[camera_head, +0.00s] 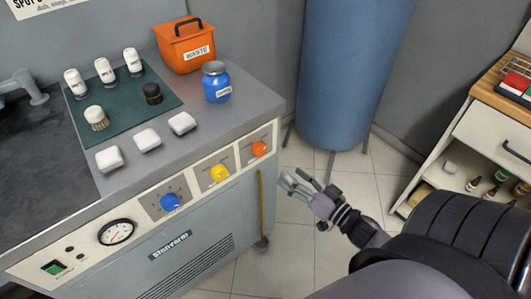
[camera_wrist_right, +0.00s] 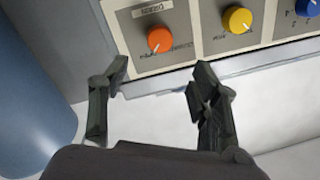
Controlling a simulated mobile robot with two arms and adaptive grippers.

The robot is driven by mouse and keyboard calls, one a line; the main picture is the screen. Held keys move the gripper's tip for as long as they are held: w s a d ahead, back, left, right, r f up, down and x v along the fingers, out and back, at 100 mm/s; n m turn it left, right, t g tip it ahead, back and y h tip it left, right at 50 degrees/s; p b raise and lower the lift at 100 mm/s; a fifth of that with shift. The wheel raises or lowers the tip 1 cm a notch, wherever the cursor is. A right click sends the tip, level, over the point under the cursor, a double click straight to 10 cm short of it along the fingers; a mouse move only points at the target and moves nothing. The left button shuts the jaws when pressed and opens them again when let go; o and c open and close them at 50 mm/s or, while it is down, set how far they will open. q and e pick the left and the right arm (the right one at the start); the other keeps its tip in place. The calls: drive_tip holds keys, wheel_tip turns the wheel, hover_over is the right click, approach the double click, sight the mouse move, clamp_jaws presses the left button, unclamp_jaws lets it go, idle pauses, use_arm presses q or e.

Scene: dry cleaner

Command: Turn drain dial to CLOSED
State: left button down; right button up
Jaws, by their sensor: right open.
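The orange dial (camera_head: 259,148) is the rightmost knob on the machine's cream front panel. In the right wrist view, which shows the panel upside down, the orange dial (camera_wrist_right: 160,39) has a pale pointer mark toward the picture's bottom. Its small labels are too blurred to read surely. My right gripper (camera_head: 291,182) is open and empty, in front of the panel, right of and below the orange dial in the head view. In the wrist view its two fingers (camera_wrist_right: 160,78) are spread below the orange dial, not touching it. My left gripper is not in view.
A yellow dial (camera_head: 219,173) and a blue dial (camera_head: 170,202) sit left of the orange one, then a gauge (camera_head: 117,232). A blue bottle (camera_head: 216,86) and orange waste bin (camera_head: 186,50) stand on top. A blue tank (camera_head: 350,70) stands behind; tiled floor (camera_head: 300,240) is clear.

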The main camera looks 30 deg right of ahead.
sight(262, 152)
drive_tip(key=w, duration=0.3)
drive_tip(key=w+a, duration=0.1)
drive_tip(key=w, duration=0.6)
drive_tip(key=shift+w+a, duration=0.1)
drive_tip(key=shift+a, duration=0.2)
drive_tip(key=shift+w+a, duration=0.15)
drive_tip(key=shift+w, duration=0.45)
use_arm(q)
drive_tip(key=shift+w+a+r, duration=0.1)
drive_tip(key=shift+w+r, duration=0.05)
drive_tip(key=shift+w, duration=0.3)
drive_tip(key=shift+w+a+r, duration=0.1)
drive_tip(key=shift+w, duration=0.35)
use_arm(e)
drive_tip(key=shift+w+f, duration=0.1)
drive_tip(key=shift+w, duration=0.05)
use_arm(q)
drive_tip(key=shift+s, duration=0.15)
use_arm(e)
drive_tip(key=c, duration=1.2)
drive_tip(key=shift+o, duration=0.2)
